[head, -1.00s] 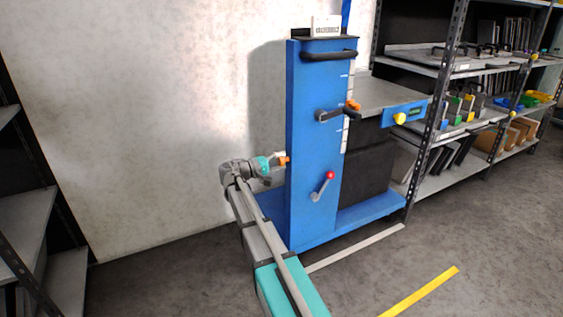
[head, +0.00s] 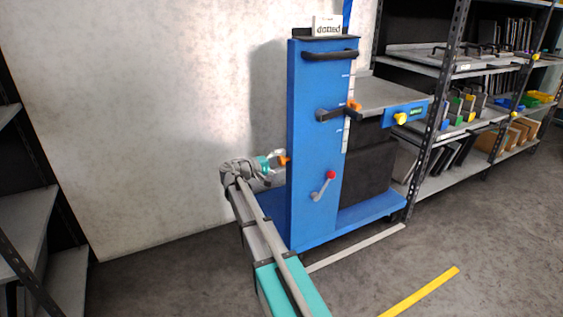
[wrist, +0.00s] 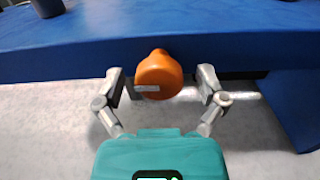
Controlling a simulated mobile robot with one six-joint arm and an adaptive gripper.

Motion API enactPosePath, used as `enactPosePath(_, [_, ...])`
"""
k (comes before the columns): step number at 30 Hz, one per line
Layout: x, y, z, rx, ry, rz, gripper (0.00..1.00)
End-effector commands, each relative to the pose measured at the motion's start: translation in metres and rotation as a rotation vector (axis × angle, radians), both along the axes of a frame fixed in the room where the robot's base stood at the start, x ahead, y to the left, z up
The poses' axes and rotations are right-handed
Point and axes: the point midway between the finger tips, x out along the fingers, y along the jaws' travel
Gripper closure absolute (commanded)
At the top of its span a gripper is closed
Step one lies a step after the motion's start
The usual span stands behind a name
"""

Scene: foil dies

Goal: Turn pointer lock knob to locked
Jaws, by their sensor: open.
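An orange knob (head: 285,160) sticks out of the left side of the blue column (head: 312,190). My gripper (wrist: 160,84) is open, with one finger on each side of the knob and visible gaps to both. In the head view my gripper (head: 276,163) is just left of the column, close to the knob. A second orange piece (head: 354,104) sits by a black handle on the column's right side.
The blue cart carries a grey table (head: 385,93), a red-tipped crank (head: 323,185) and a top black handle (head: 330,55). A white card (head: 326,27) stands on top. Shelving (head: 440,120) is at right; a pale wall (head: 150,130) is behind my arm.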

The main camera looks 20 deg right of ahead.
Motion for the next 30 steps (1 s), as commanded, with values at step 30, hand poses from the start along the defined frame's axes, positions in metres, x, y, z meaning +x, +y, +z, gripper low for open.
enactPosePath(30, [-0.003, 0.099, 0.0, 0.0, 0.0, 0.002, 0.09])
